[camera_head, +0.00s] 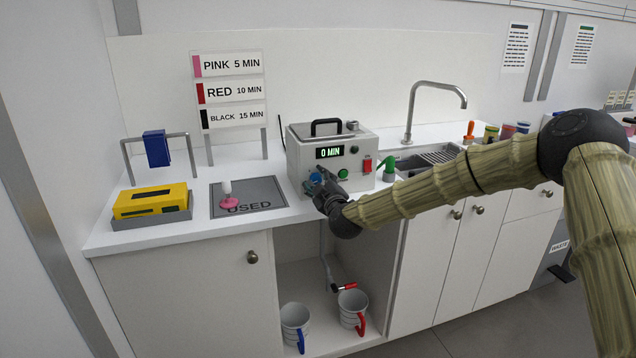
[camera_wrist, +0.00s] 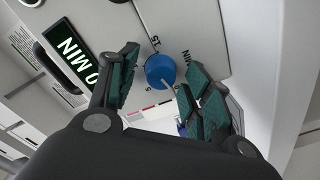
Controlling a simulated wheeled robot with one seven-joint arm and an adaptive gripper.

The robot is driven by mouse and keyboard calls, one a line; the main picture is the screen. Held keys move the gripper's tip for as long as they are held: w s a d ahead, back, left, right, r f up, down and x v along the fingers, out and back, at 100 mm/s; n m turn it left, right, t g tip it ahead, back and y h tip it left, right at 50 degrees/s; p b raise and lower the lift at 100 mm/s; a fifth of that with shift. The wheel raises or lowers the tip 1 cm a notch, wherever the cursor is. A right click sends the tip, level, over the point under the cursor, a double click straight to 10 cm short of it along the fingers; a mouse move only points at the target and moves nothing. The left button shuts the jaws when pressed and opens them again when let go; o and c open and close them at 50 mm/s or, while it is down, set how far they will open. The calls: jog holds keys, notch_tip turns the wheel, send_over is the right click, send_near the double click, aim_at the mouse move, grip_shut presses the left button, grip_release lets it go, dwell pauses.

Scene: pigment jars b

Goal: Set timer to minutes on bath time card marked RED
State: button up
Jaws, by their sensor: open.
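The timer box (camera_head: 353,168) is a grey unit with a black handle on the counter. Its display (camera_head: 329,152) reads 0 MIN. The blue dial (camera_wrist: 160,69) has a pale pointer line and printed marks around it in the wrist view. My gripper (camera_wrist: 156,88) is open, its teal-padded fingers on either side of the dial; I cannot tell whether they touch it. In the head view my gripper (camera_head: 318,184) is in front of the box and partly hides the dial. The RED card (camera_head: 232,91) reads 10 MIN, between PINK 5 MIN and BLACK 15 MIN.
A green button (camera_head: 342,174) and a red switch (camera_head: 367,166) are on the box front near my gripper. A USED mat (camera_head: 262,186) with a pink-tipped item lies left. A yellow block (camera_head: 150,201) stands farther left. A sink and tap (camera_head: 412,110) are right.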

jog(key=shift+c, duration=0.3)
jog(key=c, duration=1)
jog(key=shift+o, duration=0.2)
